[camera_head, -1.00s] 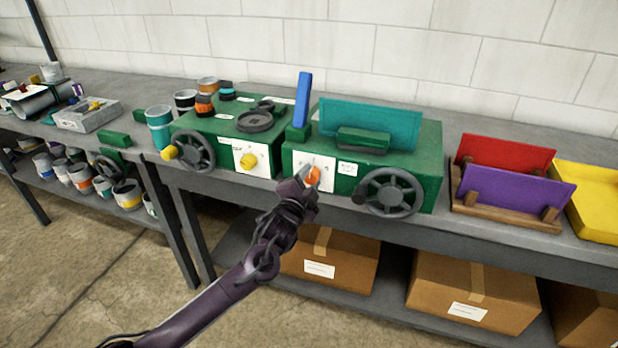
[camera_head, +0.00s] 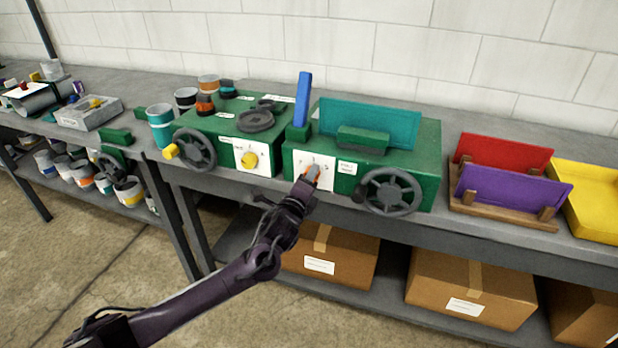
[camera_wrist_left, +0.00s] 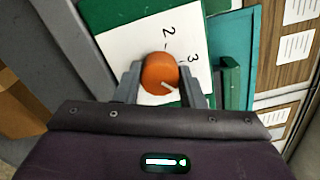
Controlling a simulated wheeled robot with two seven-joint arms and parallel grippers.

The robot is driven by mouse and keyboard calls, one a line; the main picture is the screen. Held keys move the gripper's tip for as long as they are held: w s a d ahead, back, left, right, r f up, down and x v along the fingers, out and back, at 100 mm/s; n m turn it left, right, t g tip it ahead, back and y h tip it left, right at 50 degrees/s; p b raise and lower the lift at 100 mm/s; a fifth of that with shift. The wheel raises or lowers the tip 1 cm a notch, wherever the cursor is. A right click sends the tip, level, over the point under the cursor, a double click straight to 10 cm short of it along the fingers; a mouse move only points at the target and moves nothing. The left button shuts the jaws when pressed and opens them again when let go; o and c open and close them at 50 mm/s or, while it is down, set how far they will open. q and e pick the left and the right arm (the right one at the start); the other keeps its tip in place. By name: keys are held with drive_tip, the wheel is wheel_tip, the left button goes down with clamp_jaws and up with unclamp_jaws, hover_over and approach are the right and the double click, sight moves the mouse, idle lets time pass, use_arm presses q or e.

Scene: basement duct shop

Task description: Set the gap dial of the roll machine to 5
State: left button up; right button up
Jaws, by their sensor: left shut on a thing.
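An orange dial (camera_head: 313,170) sits on a white plate (camera_head: 329,176) on the front of the right green machine (camera_head: 427,160). My left gripper (camera_head: 309,178) reaches it from below and is shut on it. In the left wrist view the orange dial (camera_wrist_left: 159,73) lies between the two fingers of my left gripper (camera_wrist_left: 160,82). Its white mark points toward the lower right of that picture. The numerals 2 and 3 show on the white plate (camera_wrist_left: 125,45); other numerals are hidden or unreadable. My right gripper is not in view.
A left green machine (camera_head: 220,122) has a yellow knob (camera_head: 249,159) and a handwheel (camera_head: 195,149). Another handwheel (camera_head: 391,191) sticks out right of the orange dial. A rack with red and purple sheets (camera_head: 512,190) stands farther right. Cardboard boxes (camera_head: 330,262) sit on the shelf below.

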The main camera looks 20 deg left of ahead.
use_arm(q)
drive_tip(key=shift+m, duration=0.7)
drive_tip(key=shift+f, duration=0.1)
drive_tip(key=o, duration=1)
drive_tip(key=s, duration=0.7)
drive_tip(key=shift+s+a+b, duration=0.15)
drive_tip(key=shift+s+b, duration=0.25)
drive_tip(key=shift+b, duration=0.05)
